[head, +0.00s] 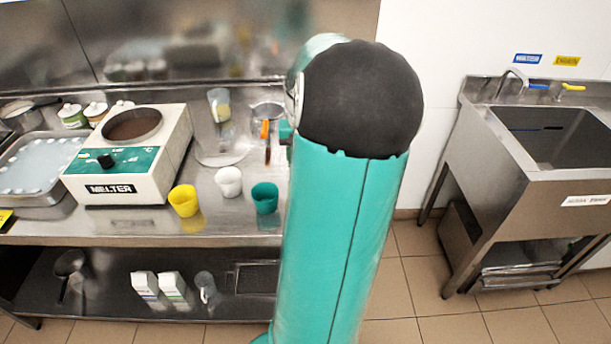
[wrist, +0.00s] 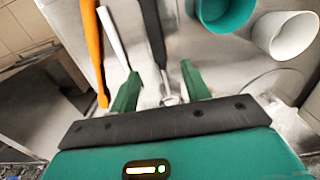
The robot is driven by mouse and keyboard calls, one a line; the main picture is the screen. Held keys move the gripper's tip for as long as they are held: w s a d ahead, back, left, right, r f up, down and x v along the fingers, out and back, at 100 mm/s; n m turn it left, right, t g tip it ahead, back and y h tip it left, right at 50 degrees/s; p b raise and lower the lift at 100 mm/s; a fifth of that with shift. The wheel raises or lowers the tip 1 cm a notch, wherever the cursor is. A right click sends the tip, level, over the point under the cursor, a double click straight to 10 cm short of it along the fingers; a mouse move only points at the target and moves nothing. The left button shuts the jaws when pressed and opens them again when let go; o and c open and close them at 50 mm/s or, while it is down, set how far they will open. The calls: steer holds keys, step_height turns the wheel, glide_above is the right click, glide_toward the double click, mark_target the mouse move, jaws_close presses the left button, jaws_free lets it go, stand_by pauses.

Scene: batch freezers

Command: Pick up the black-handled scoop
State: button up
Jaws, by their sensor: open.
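The black-handled scoop (wrist: 152,30) shows in the wrist view, its black handle running down from the top edge to a short metal neck. My gripper (wrist: 160,72) is open, with one green finger on each side of the scoop where handle meets neck. Gaps show on both sides, and I cannot tell its height above the scoop. The scoop's far end is hidden behind the gripper body. In the head view my arm covers the gripper, and I cannot make out the scoop there.
An orange-handled tool (wrist: 94,45) and a white-handled one (wrist: 113,40) lie left of the scoop. A green cup (wrist: 222,14) and a white cup (wrist: 284,36) are to the right. The head view shows a yellow cup (head: 184,201), the melter (head: 125,165) and a sink (head: 550,150).

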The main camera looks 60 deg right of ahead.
step_height(320, 180, down, 3)
steer(key=shift+w+f, duration=0.1)
steer(key=shift+d+f, duration=0.2)
steer(key=shift+f, duration=2.8)
jaws_close()
steer(key=shift+r, duration=0.1)
